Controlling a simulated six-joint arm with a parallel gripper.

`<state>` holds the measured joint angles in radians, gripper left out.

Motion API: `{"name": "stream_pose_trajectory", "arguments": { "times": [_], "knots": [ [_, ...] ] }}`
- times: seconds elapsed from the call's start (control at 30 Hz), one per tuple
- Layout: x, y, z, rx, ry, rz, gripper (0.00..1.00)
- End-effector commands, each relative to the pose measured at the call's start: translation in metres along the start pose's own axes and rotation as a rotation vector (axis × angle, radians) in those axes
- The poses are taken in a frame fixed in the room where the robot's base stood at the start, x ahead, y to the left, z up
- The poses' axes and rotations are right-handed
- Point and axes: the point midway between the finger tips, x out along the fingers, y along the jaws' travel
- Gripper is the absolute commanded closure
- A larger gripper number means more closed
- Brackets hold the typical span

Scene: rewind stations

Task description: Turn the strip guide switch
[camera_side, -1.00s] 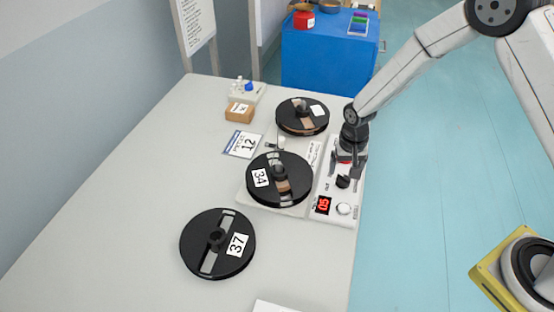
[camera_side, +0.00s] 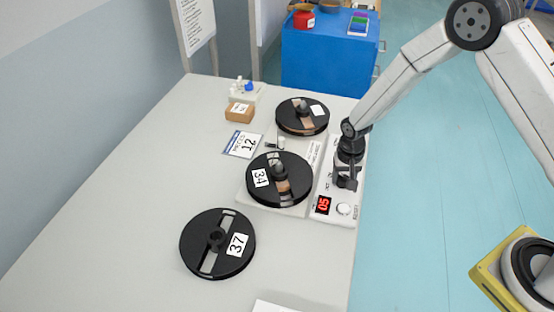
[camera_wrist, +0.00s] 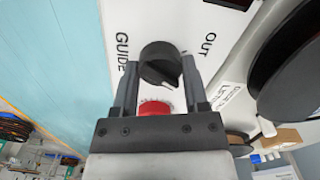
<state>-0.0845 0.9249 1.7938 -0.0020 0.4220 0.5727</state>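The strip guide switch is a black round knob (camera_wrist: 160,64) with a white pointer line, in the wrist view between the words GUIDE and OUT. My gripper (camera_wrist: 160,72) is open, with one finger on each side of the knob. A small gap seems to show at the fingers, and I cannot tell whether they touch it. In the side view my gripper (camera_side: 346,182) is over the control panel (camera_side: 328,213) and hides the knob. A red button (camera_wrist: 154,108) lies on the panel just nearer my gripper's palm.
Reel 34 (camera_side: 290,168) and another black reel (camera_side: 302,128) sit left of the panel. Reel 37 (camera_side: 205,240) lies on the open table. A small brown box (camera_side: 239,112) stands farther back.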

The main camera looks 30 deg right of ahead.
Motion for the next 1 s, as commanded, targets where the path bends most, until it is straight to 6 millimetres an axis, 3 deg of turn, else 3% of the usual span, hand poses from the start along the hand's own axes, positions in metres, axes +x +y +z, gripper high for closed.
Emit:
{"name": "stream_pose_trajectory", "arguments": {
  "times": [0.03, 0.1, 0.57, 1.0],
  "knots": [
    [-0.0001, 0.0, 0.0001, 0.0, 0.0, 0.0, 0.87],
    [-0.0001, 0.0, 0.0001, 0.0, 0.0, 0.0, 1.0],
    [-0.0001, 0.0001, 0.0003, -0.088, -0.001, 0.0, 1.0],
    [-0.0001, 0.0002, 0.0006, -0.422, -0.003, 0.0, 1.0]
  ]
}}
